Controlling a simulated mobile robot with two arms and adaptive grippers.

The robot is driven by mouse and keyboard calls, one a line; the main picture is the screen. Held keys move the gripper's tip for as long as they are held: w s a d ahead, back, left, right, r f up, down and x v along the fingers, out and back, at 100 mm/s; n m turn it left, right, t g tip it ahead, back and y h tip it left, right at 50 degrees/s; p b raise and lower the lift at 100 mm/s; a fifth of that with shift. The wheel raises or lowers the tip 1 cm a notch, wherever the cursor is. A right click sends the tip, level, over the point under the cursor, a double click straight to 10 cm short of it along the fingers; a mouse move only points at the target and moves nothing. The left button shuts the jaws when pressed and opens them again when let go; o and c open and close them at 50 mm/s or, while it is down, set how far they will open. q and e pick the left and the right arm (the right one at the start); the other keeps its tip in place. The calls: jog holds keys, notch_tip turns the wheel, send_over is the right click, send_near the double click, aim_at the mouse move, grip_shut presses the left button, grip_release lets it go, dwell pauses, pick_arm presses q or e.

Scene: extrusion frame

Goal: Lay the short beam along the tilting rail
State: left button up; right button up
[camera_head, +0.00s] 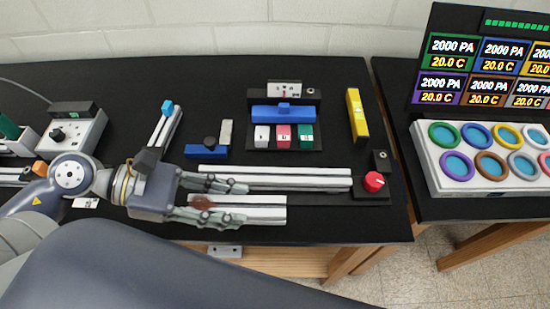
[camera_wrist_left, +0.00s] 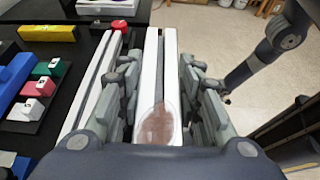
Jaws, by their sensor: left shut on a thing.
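The short beam (camera_head: 268,212) is a white grooved bar near the table's front edge. In the left wrist view the beam (camera_wrist_left: 152,75) runs lengthwise between my fingers. My left gripper (camera_head: 232,202) is shut on it, with one finger on each long side; the left wrist view also shows the gripper (camera_wrist_left: 160,90). The longer white rail (camera_head: 300,178), seemingly the tilting rail, lies just behind the beam and nearly parallel. In the left wrist view the rail (camera_wrist_left: 93,85) is left of the beam, apart from it. Whether the beam touches the table is unclear. My right gripper is out of view.
A red knob (camera_head: 374,181) on a black block stands at the rail's right end. A blue bar (camera_head: 206,152), a rack with coloured blocks (camera_head: 284,143) and a yellow bar (camera_head: 357,115) lie behind. A second table with a ring panel (camera_head: 432,178) stands right, past a gap.

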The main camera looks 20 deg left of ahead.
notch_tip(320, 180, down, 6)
jog(key=b, duration=0.5)
pick_arm(q)
jog(key=w+d, duration=0.1)
jog(key=w, duration=0.3)
jog(key=w+d+p, duration=0.1)
jog(key=w, duration=0.3)
jog(key=w+d, duration=0.1)
jog(key=w, duration=0.2)
jog(key=shift+w+f+p, duration=0.35)
jog(key=shift+w+f, duration=0.05)
jog(key=shift+w+d+f, duration=0.2)
jog(key=shift+w+f, duration=0.05)
jog(key=shift+w, duration=0.4)
jog(key=shift+w+d+p, duration=0.1)
jog(key=shift+w+p, duration=0.1)
jog(key=shift+p, duration=0.1)
notch_tip(320, 180, down, 3)
jog(key=shift+f+p, duration=0.1)
jog(key=shift+p, duration=0.55)
jog(key=shift+f, duration=0.2)
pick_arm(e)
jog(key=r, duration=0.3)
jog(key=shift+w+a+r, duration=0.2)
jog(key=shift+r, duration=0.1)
